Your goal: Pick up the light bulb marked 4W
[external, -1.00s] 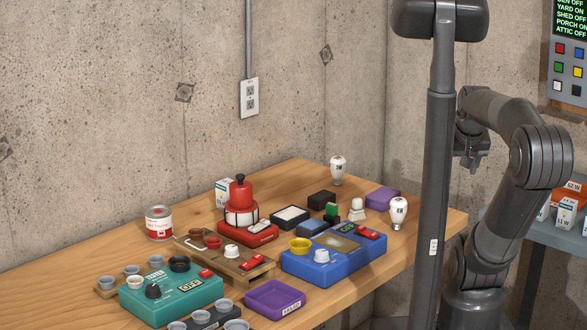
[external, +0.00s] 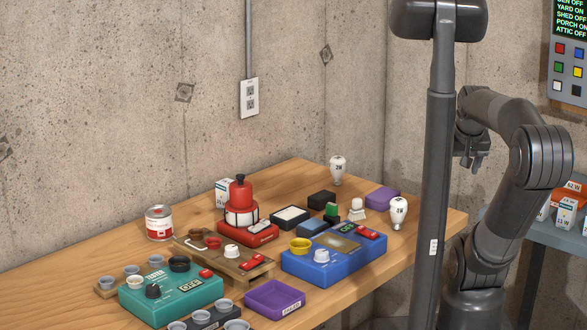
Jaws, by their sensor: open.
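Two white light bulbs stand upright on the wooden workbench (external: 430,228). One bulb (external: 338,170) is at the back, and another bulb (external: 398,212) is at the right near the bench edge. Each has a dark printed mark, but the marks are too small to read with certainty, so I cannot tell which one, if either, says 4W. My gripper (external: 472,162) hangs in the air to the right of the bulbs, apart from both. It points downward, with its fingers open and nothing held.
A blue tester box (external: 335,258), a teal tester box (external: 172,292), a red device (external: 240,212) and a purple tray (external: 274,299) crowd the bench. A grey side table (external: 545,232) with labelled boxes stands right. A wall panel (external: 568,60) with coloured buttons is above it.

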